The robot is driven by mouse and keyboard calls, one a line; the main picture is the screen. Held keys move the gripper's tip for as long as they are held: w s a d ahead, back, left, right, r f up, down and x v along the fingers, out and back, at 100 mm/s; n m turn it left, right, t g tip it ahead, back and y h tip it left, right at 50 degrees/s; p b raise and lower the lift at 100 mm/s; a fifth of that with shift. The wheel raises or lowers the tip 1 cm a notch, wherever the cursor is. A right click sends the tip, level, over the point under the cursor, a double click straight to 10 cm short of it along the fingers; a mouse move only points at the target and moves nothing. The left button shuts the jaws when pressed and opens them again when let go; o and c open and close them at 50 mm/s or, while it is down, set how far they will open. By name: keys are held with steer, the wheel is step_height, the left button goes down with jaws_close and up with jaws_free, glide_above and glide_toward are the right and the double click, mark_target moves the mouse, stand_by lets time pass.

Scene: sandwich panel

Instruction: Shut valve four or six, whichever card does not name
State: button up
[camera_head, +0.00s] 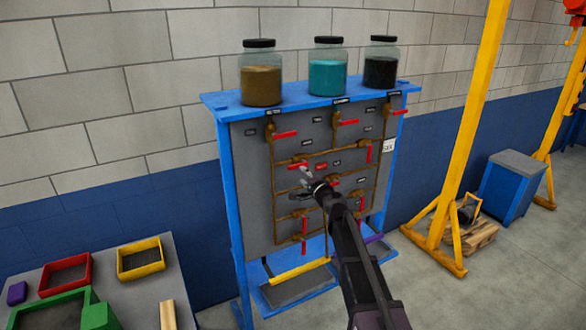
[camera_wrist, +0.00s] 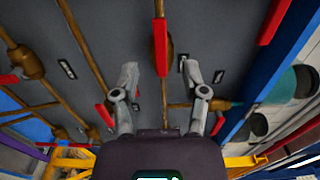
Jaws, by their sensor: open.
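The grey valve panel (camera_head: 250,190) stands in a blue frame and carries brown pipes with red-handled valves. Some handles lie crosswise, such as the top left handle (camera_head: 285,135); others hang upright, such as the right handle (camera_head: 369,152) and the bottom left handle (camera_head: 304,228). The small valve labels are too small to read. A white card (camera_head: 388,145) is on the right post; its print is unreadable. My gripper (camera_head: 308,182) is open before the panel's middle. In the wrist view, a red handle (camera_wrist: 160,47) shows between and beyond the open fingers (camera_wrist: 160,82); contact cannot be told.
Three lidded jars, brown (camera_head: 261,85), teal (camera_head: 327,77) and black (camera_head: 380,72), stand on the panel's top shelf. A table with coloured trays (camera_head: 140,258) is at lower left. A yellow gantry post (camera_head: 470,120) stands at right, with open floor before it.

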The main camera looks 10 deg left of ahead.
mark_target(294, 168)
steer(key=x, duration=0.7)
steer(key=shift+w+a, duration=0.1)
steer(key=shift+a, duration=0.1)
jaws_close()
